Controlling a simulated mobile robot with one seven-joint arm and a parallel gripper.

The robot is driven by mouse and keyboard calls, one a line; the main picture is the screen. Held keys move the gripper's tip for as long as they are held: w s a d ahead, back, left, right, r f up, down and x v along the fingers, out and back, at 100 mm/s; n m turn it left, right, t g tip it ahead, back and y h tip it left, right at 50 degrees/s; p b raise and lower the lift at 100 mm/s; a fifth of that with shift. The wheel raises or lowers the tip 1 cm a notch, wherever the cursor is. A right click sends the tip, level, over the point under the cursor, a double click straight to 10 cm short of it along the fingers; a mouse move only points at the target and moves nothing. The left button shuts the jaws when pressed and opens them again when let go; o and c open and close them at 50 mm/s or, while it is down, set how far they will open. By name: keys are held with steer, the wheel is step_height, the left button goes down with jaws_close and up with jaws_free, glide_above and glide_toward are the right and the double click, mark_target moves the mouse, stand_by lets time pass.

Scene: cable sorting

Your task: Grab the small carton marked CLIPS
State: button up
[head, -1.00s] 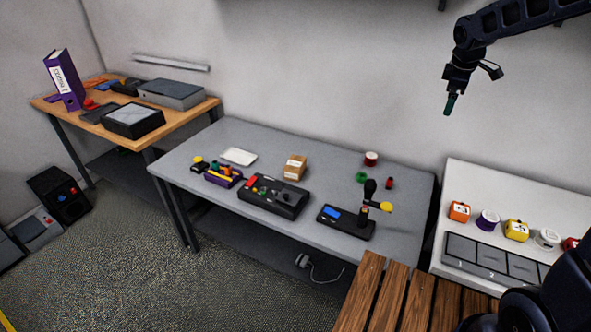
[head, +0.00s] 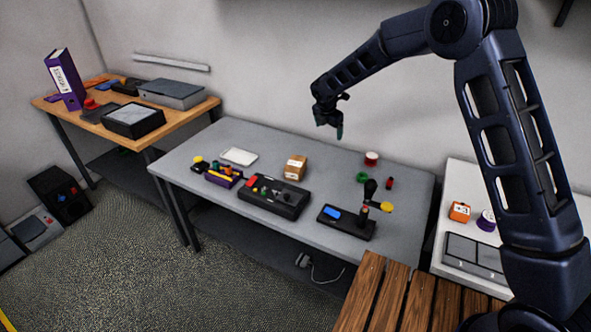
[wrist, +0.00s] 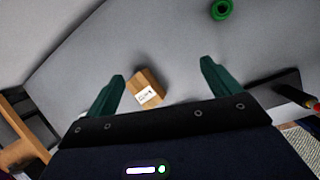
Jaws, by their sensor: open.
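A small brown carton (head: 295,167) with a white label stands on the grey table (head: 200,150), behind a black control box. The label is too small to read. The carton also shows in the wrist view (wrist: 148,88), between my two green fingers as seen from above, nearer the left one. My gripper (head: 339,131) is open and empty. It hangs above the table's far side, to the right of the carton and apart from it. In the wrist view my gripper (wrist: 160,78) has its fingers wide apart.
A black control box (head: 274,196) stands in front of the carton, and a black device with an upright lever (head: 347,221) stands to the right. A white tray (head: 239,157), a green ring (head: 362,177) and a red spool (head: 371,159) lie around it. Table around the carton is clear.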

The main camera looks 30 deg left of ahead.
mark_target(295, 163)
steer(key=s+a+f+n, duration=0.1)
steer(key=s+a+f, duration=0.1)
steer(key=a+f, duration=0.2)
steer(key=s+a+f+n, duration=0.2)
steer(key=a+f, duration=0.1)
steer(key=a, duration=0.1)
steer(key=s+a+f+n, duration=0.2)
steer(key=s+a+f, duration=0.1)
steer(key=a+f, duration=0.1)
steer(key=shift+s+f, duration=0.1)
steer(key=shift+f, duration=0.75)
steer(key=x, duration=0.9)
steer(key=shift+w+a, duration=0.2)
steer(key=shift+w, duration=0.15)
steer(key=shift+w+f, duration=0.1)
steer(key=shift+f, duration=0.2)
steer(key=shift+f, duration=0.25)
steer(key=c, duration=1.1)
